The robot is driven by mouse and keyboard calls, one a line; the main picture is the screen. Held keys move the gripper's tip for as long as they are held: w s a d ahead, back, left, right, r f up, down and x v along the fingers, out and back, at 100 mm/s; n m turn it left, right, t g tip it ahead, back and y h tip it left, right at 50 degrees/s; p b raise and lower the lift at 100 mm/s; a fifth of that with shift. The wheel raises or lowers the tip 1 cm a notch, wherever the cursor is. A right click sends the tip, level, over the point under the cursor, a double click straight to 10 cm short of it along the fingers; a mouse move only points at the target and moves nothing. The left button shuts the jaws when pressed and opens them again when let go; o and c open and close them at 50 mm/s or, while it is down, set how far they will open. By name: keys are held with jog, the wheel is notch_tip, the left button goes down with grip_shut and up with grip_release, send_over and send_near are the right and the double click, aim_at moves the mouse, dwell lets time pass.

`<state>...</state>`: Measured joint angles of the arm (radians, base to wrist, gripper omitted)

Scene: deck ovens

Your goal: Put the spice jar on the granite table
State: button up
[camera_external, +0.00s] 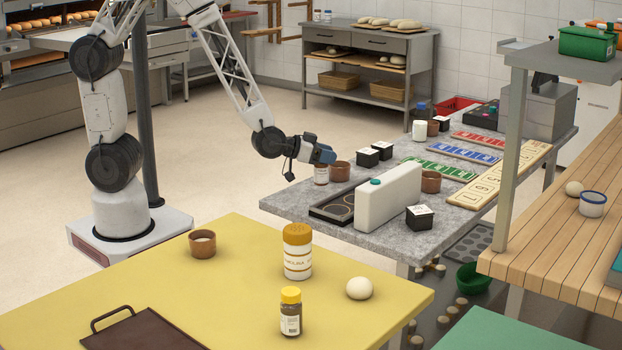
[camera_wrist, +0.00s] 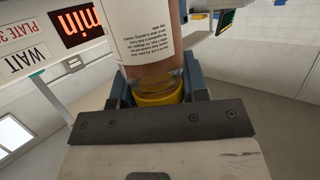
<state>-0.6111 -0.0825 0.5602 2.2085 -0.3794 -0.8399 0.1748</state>
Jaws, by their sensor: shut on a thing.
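My gripper (camera_external: 325,156) is shut on a spice jar (camera_external: 321,174) at the left part of the granite table (camera_external: 290,203). The jar has a white label, brownish contents and a yellow lid. In the wrist view the jar (camera_wrist: 148,35) stands between the fingers, which grip it around the lid. In the outside view the jar hangs below the gripper, and its lid is hidden. I cannot tell whether its base touches the granite. A similar dark jar with a yellow lid (camera_external: 291,313) stands upright on the yellow table (camera_external: 230,265), away from my gripper.
A brown cup (camera_external: 340,172) is close right of the held jar. A black tray (camera_external: 334,208) and a white upright block (camera_external: 388,197) are in front of it. Black boxes (camera_external: 368,157) stand behind to the right. A large orange-lidded container (camera_external: 297,262) stands on the yellow table.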

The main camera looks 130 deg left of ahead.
jog(key=shift+f, duration=1.55)
jog(key=shift+f, duration=0.1)
jog(key=o, duration=1.1)
jog(key=shift+c, duration=0.2)
jog(key=shift+d+r, duration=0.1)
jog(key=shift+r, duration=0.1)
jog(key=v, duration=1.2)
